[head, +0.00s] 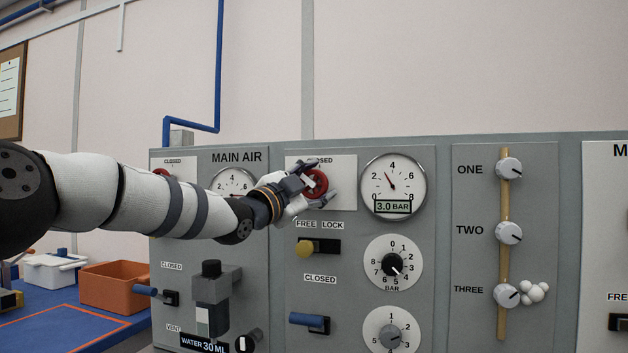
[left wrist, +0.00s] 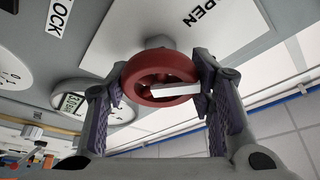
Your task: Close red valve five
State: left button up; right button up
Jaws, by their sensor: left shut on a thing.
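A red valve wheel (head: 322,186) sits on a white plate on the grey panel, left of a round gauge (head: 391,180) with a green 3.0 BAR display. No number five is readable by it. My left gripper (head: 312,184) reaches in from the left and is shut on the wheel. In the left wrist view the red wheel (left wrist: 136,84) lies between the two fingers, at its opposite sides. A white pointer bar shows on the wheel. A "CLOSED" label above it is partly hidden by my gripper. My right gripper is not in view.
Another red valve (head: 161,171) is partly hidden behind my left arm. Knobs (head: 508,167) line the right panel. An orange bin (head: 114,287) stands on the blue bench at left.

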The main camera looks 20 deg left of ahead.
pick_arm(q)
jog(key=m+g, duration=0.1)
jog(key=m, duration=0.2)
jog(key=m+g+h, duration=0.1)
jog(key=m, duration=0.2)
jog(key=shift+f+m+g+y, duration=0.15)
jog(key=shift+m+g, duration=0.3)
jog(key=shift+m, duration=0.65)
jog(key=shift+r+m+g+y, duration=0.1)
jog(key=shift+m+g+y, duration=0.25)
jog(key=shift+m, duration=0.75)
jog(key=o, duration=1.2)
jog(key=shift+f, duration=0.1)
jog(key=v, duration=1.2)
